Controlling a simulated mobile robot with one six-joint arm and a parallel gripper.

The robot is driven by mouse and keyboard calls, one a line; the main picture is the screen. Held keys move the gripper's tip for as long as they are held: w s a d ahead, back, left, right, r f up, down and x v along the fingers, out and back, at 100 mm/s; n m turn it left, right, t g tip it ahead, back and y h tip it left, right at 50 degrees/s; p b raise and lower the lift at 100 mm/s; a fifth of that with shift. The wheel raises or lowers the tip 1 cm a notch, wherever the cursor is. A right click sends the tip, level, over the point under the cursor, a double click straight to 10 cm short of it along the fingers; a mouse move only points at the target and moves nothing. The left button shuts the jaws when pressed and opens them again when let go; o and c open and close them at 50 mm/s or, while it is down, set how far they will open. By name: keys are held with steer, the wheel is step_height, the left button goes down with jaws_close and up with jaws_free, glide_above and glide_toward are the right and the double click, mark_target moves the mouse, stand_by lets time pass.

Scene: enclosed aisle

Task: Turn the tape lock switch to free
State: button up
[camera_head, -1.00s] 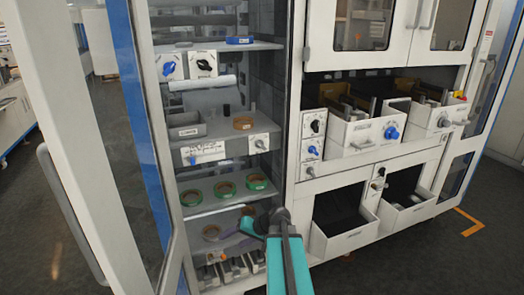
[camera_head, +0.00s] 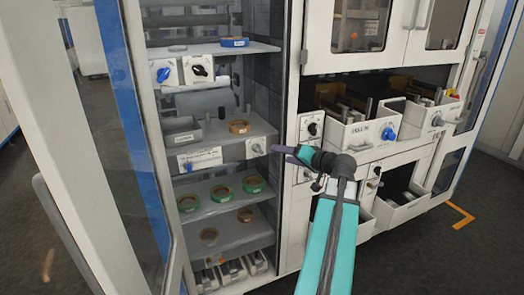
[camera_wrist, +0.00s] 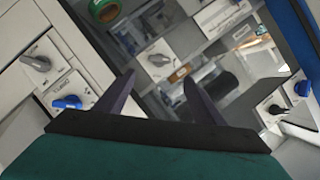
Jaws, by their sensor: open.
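My gripper (camera_head: 287,152) is open and empty, with dark purple fingers, in front of the open cabinet's right post. In the wrist view its two fingertips (camera_wrist: 159,77) stand apart. A grey knob on a white plate (camera_head: 257,147) is at the right end of the middle shelf's front, just left of my fingers; it also shows beyond the fingertips in the wrist view (camera_wrist: 159,60). I see no contact with it. I cannot read which switch is the tape lock. Green tape rolls (camera_head: 253,184) and brown rolls (camera_head: 245,215) lie on shelves below.
Switches on the right post (camera_head: 312,130) are close to my arm. Drawers with handles (camera_head: 362,135) jut out right. The glass door (camera_head: 130,150) stands open at left.

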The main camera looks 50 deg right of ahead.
mark_target(260, 150)
steer(key=shift+w+f, duration=0.1)
steer(key=shift+w, duration=0.05)
steer(key=p+x, duration=0.4)
steer(key=x, duration=0.9)
steer(key=shift+w+d+f, duration=0.1)
steer(key=shift+w+d, duration=0.1)
steer(key=shift+w, duration=0.05)
steer(key=c, duration=1.1)
